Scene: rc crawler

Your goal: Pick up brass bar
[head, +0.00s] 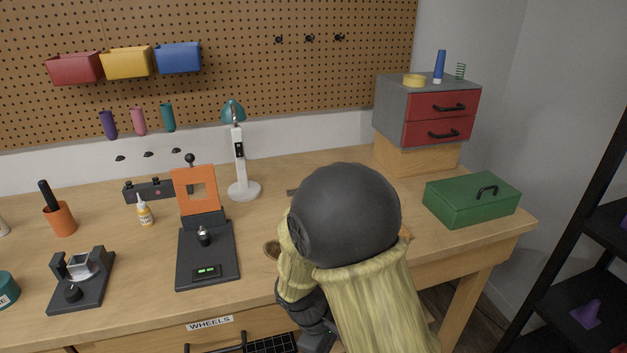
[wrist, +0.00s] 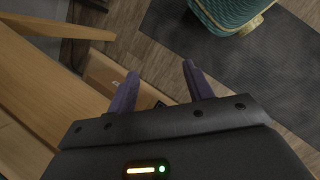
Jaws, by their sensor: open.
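I cannot make out a brass bar in either view. My arm hides the middle of the workbench (head: 130,305) in the head view, so part of the bench top is covered. Small partly hidden pieces show at the arm's left edge, but I cannot tell what they are. My gripper (wrist: 160,85) shows in the wrist view with its two dark purple fingers apart and nothing seen between them. It points down past wooden bench parts (wrist: 30,75) toward the floor. In the head view the gripper is hidden behind my arm.
A black stand with an orange frame (head: 195,188), a white lamp (head: 240,165) and a glue bottle (head: 144,212) stand left of my arm. A green box (head: 470,201) and a red-drawer cabinet (head: 392,108) stand right. A teal round object (wrist: 232,12) is on a dark mat.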

